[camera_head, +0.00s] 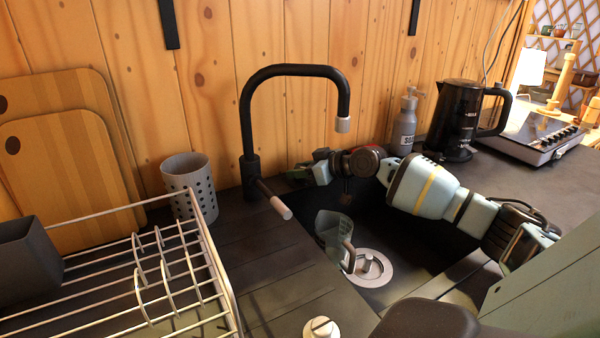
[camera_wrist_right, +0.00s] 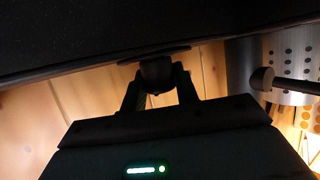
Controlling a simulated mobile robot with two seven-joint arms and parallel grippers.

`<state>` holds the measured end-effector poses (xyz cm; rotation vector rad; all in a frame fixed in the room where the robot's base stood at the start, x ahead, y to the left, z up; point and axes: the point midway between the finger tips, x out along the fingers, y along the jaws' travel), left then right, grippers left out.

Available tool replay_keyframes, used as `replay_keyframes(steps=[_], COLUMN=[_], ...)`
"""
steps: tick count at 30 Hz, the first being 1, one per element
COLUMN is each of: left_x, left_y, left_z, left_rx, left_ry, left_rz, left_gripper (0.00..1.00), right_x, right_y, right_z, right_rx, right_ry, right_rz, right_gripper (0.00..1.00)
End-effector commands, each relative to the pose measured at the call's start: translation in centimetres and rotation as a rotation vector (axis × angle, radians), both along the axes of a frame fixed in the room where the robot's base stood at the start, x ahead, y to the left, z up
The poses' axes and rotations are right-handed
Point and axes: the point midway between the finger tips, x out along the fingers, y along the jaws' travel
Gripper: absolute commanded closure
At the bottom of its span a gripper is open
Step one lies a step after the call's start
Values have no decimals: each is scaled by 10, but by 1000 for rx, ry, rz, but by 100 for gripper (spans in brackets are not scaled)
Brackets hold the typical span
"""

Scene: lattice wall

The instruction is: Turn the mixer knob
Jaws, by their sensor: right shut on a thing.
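My right gripper (camera_head: 303,174) reaches in from the right over the back of the sink, to the right of the black tap (camera_head: 249,170). In the right wrist view, its two fingers (camera_wrist_right: 160,92) are shut on a small dark rounded knob (camera_wrist_right: 156,72). The knob has a flat disc base against the dark counter surface, and I take it to be the mixer knob. In the head view the gripper hides most or all of it. My left gripper is not in view.
The black sink holds a greenish translucent cup (camera_head: 333,226). A perforated utensil holder (camera_head: 190,180) and wire dish rack (camera_head: 205,245) stand left. A soap bottle (camera_head: 404,130), black kettle (camera_head: 458,115) and hob (camera_head: 535,133) are on the right. A plank wall (camera_head: 210,80) rises behind.

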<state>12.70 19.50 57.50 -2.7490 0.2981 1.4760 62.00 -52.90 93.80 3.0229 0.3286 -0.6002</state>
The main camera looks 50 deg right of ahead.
Motion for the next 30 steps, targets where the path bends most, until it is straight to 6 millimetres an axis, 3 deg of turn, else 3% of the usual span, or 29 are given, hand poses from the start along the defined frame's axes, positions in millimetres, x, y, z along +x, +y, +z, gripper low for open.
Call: replay_keyframes(steps=[6, 7, 12, 23, 30], left_x=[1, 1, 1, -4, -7], left_y=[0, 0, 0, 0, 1], left_z=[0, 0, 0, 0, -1], left_rx=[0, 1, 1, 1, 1], left_ry=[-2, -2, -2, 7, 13], left_rz=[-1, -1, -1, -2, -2], left_gripper=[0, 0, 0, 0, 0], right_x=[0, 0, 0, -2, -18], right_y=[0, 0, 0, -1, -6], right_z=[0, 0, 0, 0, 6], right_rx=[1, 1, 1, -1, -4], right_ry=[0, 0, 0, 1, 3], right_rz=[0, 0, 0, -1, -2], right_gripper=[93, 69, 48, 48, 48])
